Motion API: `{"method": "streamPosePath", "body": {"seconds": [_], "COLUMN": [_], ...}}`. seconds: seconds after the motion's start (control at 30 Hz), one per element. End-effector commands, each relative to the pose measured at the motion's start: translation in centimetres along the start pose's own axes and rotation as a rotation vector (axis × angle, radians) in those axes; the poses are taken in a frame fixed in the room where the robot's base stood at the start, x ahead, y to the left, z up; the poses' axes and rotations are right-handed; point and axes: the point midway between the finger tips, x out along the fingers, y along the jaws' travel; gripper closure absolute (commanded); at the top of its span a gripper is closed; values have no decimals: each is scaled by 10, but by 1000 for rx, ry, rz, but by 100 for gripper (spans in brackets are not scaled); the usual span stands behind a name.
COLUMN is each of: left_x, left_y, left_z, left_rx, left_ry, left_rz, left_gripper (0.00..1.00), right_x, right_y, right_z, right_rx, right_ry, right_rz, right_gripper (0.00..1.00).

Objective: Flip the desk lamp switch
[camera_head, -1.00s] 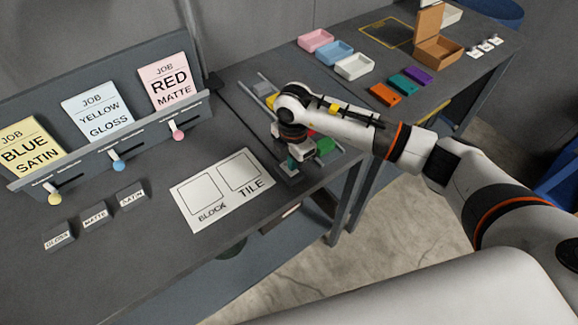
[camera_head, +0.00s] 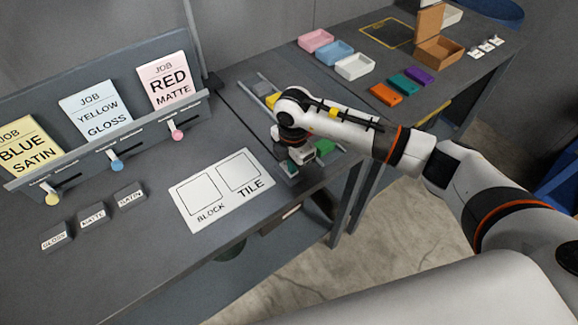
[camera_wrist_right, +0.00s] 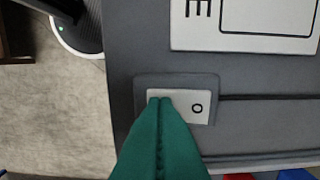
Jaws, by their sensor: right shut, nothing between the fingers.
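The switch (camera_wrist_right: 188,108) is a white rocker in a dark grey housing at the table's front edge, with a round "o" mark on its right part in the right wrist view. In the head view only a bit of its housing (camera_head: 290,176) shows below my right gripper (camera_head: 292,164). The green fingertips of my right gripper (camera_wrist_right: 160,101) are shut together with nothing between them. They overlap the rocker's left part, the end away from the "o". I cannot tell whether they touch it. My left gripper is not in view. No lamp head is clearly visible.
A white BLOCK/TILE card (camera_head: 222,190) lies beside the switch. A green block (camera_head: 325,146) and yellow block (camera_head: 271,101) are close to my right gripper. Job cards on a slotted panel (camera_head: 110,145) stand at the left. Colored trays (camera_head: 355,66) sit on the farther table.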

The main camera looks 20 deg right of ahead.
Motion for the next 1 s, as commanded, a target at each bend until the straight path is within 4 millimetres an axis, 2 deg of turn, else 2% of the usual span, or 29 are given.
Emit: {"method": "streamPosePath", "body": {"seconds": [0.9,1.0], "left_x": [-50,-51], "left_y": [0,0], "left_z": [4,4], "left_rx": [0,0], "left_ry": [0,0], "left_rz": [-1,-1], "left_gripper": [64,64], "right_x": [-69,-72], "right_y": [0,0], "right_z": [0,0], "right_rx": [0,0], "right_ry": [0,0], "right_rz": [0,0], "right_gripper": [100,100]}}
